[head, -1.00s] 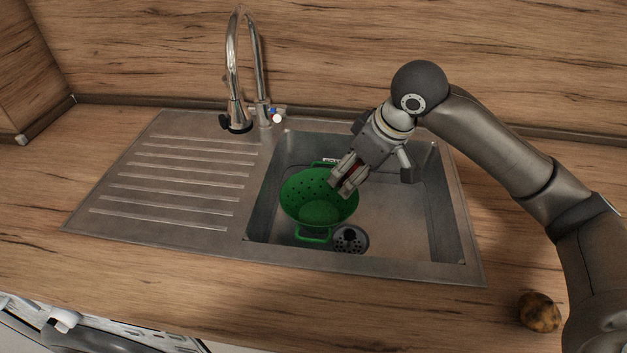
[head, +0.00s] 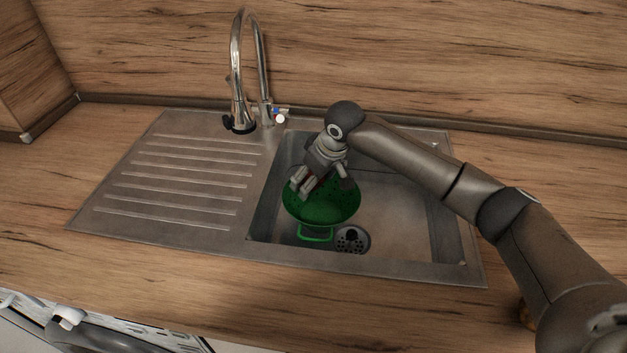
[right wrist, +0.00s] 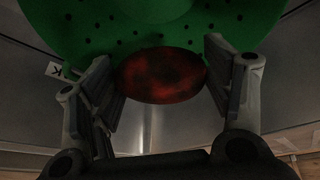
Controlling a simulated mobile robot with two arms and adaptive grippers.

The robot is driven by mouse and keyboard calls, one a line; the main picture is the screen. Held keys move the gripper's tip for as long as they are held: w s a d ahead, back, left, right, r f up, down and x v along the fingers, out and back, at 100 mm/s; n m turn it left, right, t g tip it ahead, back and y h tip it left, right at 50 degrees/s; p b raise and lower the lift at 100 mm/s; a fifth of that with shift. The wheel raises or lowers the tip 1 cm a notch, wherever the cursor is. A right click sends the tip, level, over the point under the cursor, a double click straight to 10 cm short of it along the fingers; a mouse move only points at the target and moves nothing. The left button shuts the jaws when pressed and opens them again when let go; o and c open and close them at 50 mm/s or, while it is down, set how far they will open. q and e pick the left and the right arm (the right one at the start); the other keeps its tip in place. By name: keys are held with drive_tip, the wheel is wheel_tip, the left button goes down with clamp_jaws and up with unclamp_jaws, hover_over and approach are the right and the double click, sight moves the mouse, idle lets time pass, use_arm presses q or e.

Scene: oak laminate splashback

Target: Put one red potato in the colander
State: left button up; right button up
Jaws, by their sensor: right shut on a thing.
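The green colander (head: 325,210) stands in the sink basin, its near handle beside the drain. My right gripper (head: 304,190) is over the colander, pointing down toward its left part. In the right wrist view, my right gripper (right wrist: 162,85) is shut on a dark red potato (right wrist: 162,76), held between its two fingers. The colander's perforated wall (right wrist: 215,22) fills the top of that view behind the potato. In the head view the potato is mostly hidden by the gripper. My left gripper is not in view.
The steel sink (head: 400,225) has a ribbed drainboard (head: 170,185) on the left and a tall chrome tap (head: 237,75) behind. A drain strainer (head: 352,239) lies beside the colander.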

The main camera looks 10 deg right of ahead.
drive_tip(key=shift+f, duration=0.55)
drive_tip(key=shift+f+p, duration=0.3)
drive_tip(key=shift+f, duration=0.3)
drive_tip(key=o, duration=1.1)
